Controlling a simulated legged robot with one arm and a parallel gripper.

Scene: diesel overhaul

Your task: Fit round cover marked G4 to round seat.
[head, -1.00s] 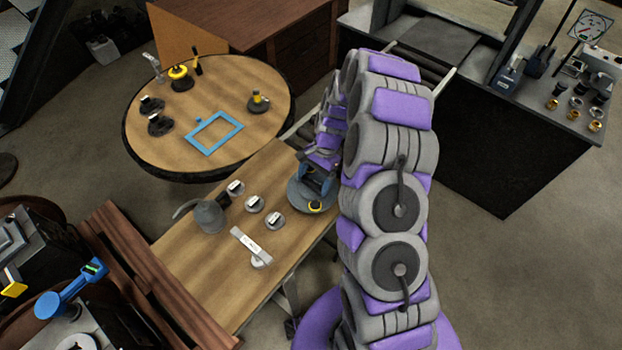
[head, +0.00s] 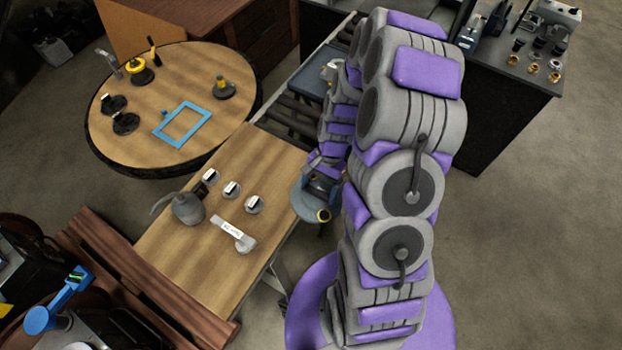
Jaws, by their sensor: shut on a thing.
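My arm hides part of the disc, and no G4 mark can be read. I cannot make out the round seat for certain. Three small round pieces with white tags (head: 231,188) stand in a row on the bench.
A grey oil can (head: 188,208) and a labelled bar (head: 233,234) are on the bench. Behind is a round table (head: 160,100) with a blue frame (head: 182,124) and several knobbed parts. A dark rack (head: 285,123) lies beyond the bench. Open floor (head: 530,240) is at the right.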

